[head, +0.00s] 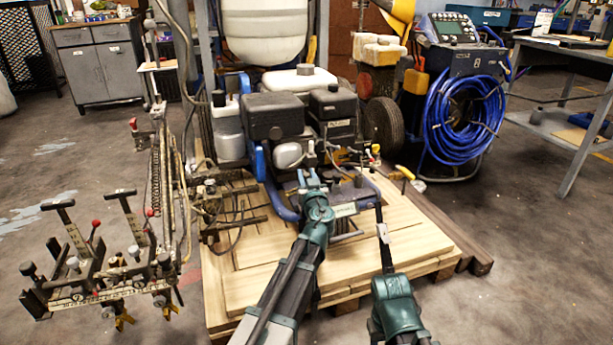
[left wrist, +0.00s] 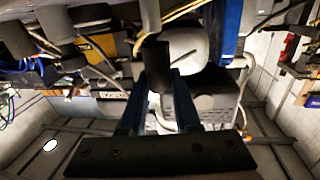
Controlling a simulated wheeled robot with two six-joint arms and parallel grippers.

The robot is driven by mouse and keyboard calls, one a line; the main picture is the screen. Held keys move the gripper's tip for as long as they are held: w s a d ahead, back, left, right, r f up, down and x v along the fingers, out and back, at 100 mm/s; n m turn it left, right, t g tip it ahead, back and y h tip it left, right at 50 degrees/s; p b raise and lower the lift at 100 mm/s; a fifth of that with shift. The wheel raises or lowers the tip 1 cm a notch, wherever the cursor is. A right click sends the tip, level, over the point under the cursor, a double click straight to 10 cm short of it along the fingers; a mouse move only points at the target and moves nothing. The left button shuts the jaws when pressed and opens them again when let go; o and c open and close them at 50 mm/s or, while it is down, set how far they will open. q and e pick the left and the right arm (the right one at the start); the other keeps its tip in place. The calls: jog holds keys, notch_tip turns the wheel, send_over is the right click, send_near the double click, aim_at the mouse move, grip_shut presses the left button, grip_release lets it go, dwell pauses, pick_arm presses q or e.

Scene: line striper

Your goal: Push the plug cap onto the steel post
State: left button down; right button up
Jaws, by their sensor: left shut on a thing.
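My left gripper (head: 308,178) reaches in to the engine of the line striper (head: 300,115). In the left wrist view its two fingers (left wrist: 157,78) are shut on a dark, roughly cylindrical piece, which looks like the plug cap (left wrist: 155,58). A grey post-like part (left wrist: 150,16), perhaps the steel post, shows right beyond the cap, in line with it. I cannot tell whether the two touch. In the head view the cap and post are too small or hidden to make out. My right gripper (head: 380,214) is to the right, apart from the engine; its jaw opening is unclear.
The striper stands on a wooden pallet (head: 240,285). A white rounded engine part (left wrist: 190,48) sits close beside the left fingers, with cables around. A machine with a coiled blue hose (head: 462,118) and a workbench (head: 565,60) stand at right. The floor at right front is clear.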

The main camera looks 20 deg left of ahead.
pick_arm(q)
jog(key=shift+f+b, duration=0.8)
dwell(0.4)
jog(key=shift+r, duration=0.15)
dwell(0.8)
jog(key=shift+r+p, duration=0.65)
jog(key=shift+p, duration=0.2)
jog(key=shift+f+b, duration=0.6)
jog(key=shift+b, duration=0.05)
dwell(2.0)
jog(key=shift+r+p, duration=0.65)
jog(key=shift+f+b, duration=0.75)
dwell(0.9)
